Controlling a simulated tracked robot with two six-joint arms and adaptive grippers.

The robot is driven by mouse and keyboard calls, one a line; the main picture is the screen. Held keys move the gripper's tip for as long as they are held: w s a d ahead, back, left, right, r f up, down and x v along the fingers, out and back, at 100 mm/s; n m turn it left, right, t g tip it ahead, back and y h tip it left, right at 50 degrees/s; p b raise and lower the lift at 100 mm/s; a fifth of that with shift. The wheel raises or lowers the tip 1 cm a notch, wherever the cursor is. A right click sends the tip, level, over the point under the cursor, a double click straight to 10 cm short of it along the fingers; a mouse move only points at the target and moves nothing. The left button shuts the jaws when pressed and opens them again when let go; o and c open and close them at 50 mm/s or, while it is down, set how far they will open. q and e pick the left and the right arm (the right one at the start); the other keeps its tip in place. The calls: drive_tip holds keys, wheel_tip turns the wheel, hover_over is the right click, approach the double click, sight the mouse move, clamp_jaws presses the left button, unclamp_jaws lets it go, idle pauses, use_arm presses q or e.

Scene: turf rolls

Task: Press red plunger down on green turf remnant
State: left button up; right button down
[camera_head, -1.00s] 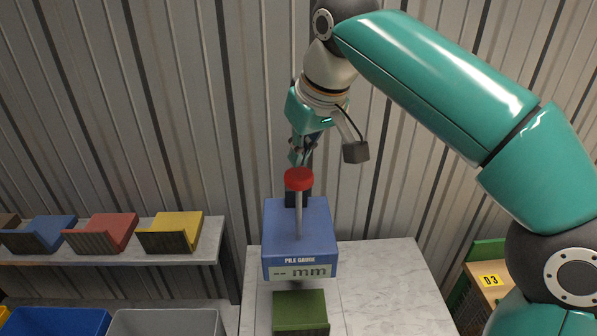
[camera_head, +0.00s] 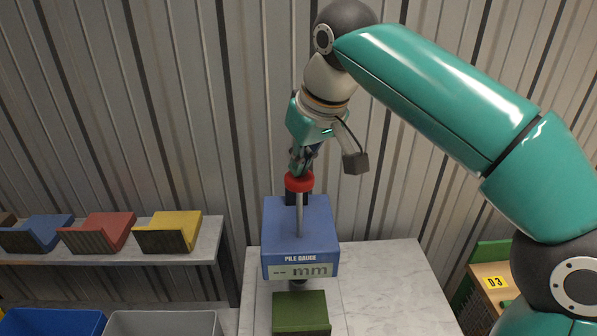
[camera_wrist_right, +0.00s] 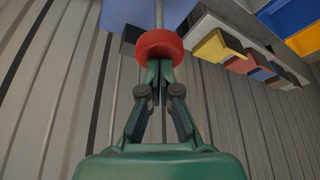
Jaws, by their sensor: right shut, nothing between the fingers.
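The green turf remnant (camera_head: 300,312) lies on the pale table below and in front of the gauge. My right gripper (camera_head: 299,168) is shut and empty, with its fingertips right at the top of the red knob. In the right wrist view the shut fingers (camera_wrist_right: 157,65) meet the red knob (camera_wrist_right: 160,46); whether they touch it I cannot tell for sure. My left gripper is not in view.
A marble shelf (camera_head: 110,259) at left holds blue (camera_head: 38,235), red (camera_head: 98,233) and yellow (camera_head: 168,232) angled holders. Blue (camera_head: 50,322) and grey (camera_head: 165,323) bins sit below. A wooden crate marked D3 (camera_head: 495,283) stands at right. The table's right side (camera_head: 390,280) is clear.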

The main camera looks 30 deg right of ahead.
drive_tip(key=shift+f+b, duration=3.15)
drive_tip(key=shift+f, duration=1)
drive_tip(key=shift+r, duration=0.2)
wheel_tip(320, 180, up, 15)
drive_tip(key=p, duration=1.5)
drive_tip(key=shift+f, duration=0.1)
